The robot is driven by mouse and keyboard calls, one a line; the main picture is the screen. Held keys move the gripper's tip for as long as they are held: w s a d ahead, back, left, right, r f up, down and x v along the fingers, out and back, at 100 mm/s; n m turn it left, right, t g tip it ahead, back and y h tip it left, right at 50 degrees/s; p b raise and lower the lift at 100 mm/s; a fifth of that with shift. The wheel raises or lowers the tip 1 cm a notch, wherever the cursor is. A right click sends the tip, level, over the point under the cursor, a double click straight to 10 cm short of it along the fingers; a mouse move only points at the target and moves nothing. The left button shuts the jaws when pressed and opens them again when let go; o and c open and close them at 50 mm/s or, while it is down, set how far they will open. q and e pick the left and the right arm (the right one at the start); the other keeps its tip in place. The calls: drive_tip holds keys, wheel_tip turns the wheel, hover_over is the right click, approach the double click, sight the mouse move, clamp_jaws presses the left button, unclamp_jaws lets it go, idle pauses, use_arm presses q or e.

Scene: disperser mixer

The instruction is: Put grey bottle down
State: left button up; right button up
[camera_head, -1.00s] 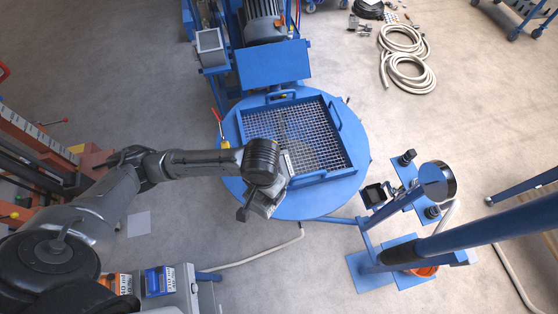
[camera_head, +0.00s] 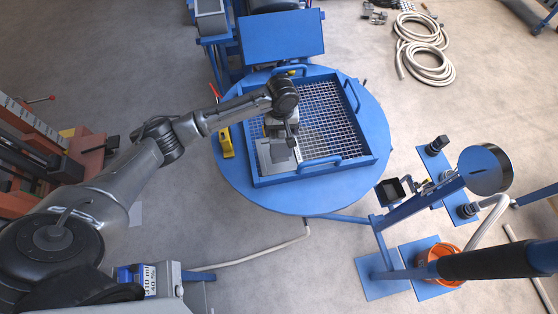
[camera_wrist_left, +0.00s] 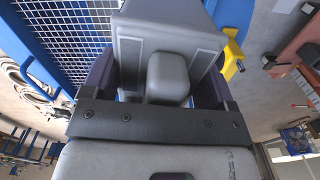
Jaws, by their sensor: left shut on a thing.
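The grey bottle (camera_head: 276,155) is in my left gripper (camera_head: 281,138), over the left part of the blue square tray with a wire grate (camera_head: 322,112). In the left wrist view the bottle (camera_wrist_left: 168,28) fills the upper middle, with a rounded grey part between the gripper's two fingers (camera_wrist_left: 165,85). The gripper is shut on it. My right gripper is not in view.
The tray lies on a round blue table (camera_head: 230,165). A yellow part (camera_head: 226,142) stands at the table's left edge, left of the bottle. Open grate lies right of the bottle.

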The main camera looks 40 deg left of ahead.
use_arm(q)
drive_tip(key=shift+n, duration=0.6)
drive_tip(key=w+a+f+b, duration=0.2)
drive_tip(key=f, duration=0.1)
drive_tip(key=shift+a, duration=0.1)
drive_tip(key=shift+w+a+f, duration=0.2)
drive_tip(key=shift+a+f, duration=0.05)
drive_tip(key=shift+f, duration=0.25)
wheel_tip(320, 180, down, 10)
drive_tip(key=b, duration=0.1)
drive_tip(key=shift+r+b, duration=0.25)
drive_tip(key=shift+b, duration=0.05)
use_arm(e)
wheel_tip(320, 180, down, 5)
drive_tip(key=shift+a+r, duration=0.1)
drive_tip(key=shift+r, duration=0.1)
use_arm(q)
drive_tip(key=o, duration=1.3)
drive_tip(key=shift+f, duration=0.25)
drive_tip(key=o, duration=0.4)
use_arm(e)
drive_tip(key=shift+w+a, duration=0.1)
